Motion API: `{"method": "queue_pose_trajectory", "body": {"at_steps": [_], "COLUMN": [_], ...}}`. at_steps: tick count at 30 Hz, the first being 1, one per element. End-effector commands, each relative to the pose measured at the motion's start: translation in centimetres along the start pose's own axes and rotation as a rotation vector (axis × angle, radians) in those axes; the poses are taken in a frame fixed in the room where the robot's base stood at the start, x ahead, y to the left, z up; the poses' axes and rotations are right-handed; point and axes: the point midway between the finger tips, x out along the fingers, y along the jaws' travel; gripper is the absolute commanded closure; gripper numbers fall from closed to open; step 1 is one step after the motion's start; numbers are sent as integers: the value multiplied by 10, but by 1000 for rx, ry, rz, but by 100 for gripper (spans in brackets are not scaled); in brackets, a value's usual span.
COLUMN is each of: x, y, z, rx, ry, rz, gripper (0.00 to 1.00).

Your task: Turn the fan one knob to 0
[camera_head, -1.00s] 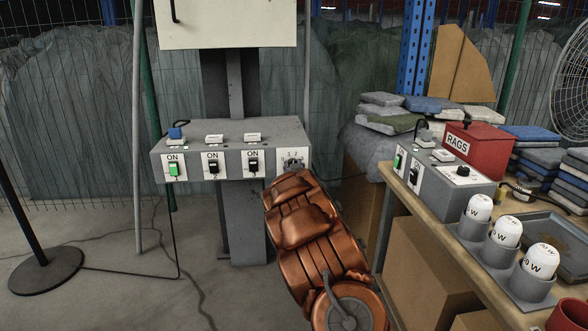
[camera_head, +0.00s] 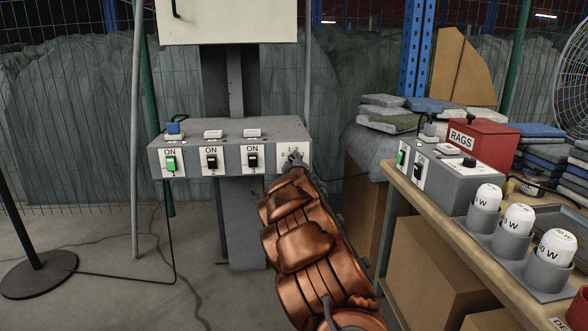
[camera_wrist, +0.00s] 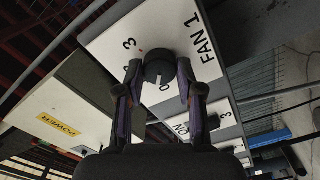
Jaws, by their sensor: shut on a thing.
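The fan one knob (camera_wrist: 160,67) is a round black knob on a white plate marked FAN 1 (camera_wrist: 201,38) in the wrist view. A 3 and a 0 show around it; other digits are partly hidden. A pale ridge on the knob runs toward the 0, but I cannot tell its exact setting. My gripper (camera_wrist: 160,76) is shut on the knob, one finger on each side. In the head view my gripper (camera_head: 295,160) reaches the right end of the grey control box (camera_head: 232,157) and hides most of the knob.
Left of the knob are several switches, one a green ON switch (camera_head: 170,163). A workbench (camera_head: 470,250) on the right carries another control box (camera_head: 455,180), white-capped cylinders (camera_head: 518,222) and a red RAGS box (camera_head: 482,142). A stand base (camera_head: 40,272) is on the floor left.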

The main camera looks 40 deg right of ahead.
Motion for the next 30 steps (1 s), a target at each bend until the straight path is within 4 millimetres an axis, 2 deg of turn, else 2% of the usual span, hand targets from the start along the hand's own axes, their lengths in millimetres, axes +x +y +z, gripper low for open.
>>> {"method": "queue_pose_trajectory", "body": {"at_steps": [12, 30], "x": [0, 0], "y": [-2, -1], "z": [2, 1], "rx": [-260, -330], "ry": [-1, -2], "rz": [1, -1], "gripper": [98, 98]}}
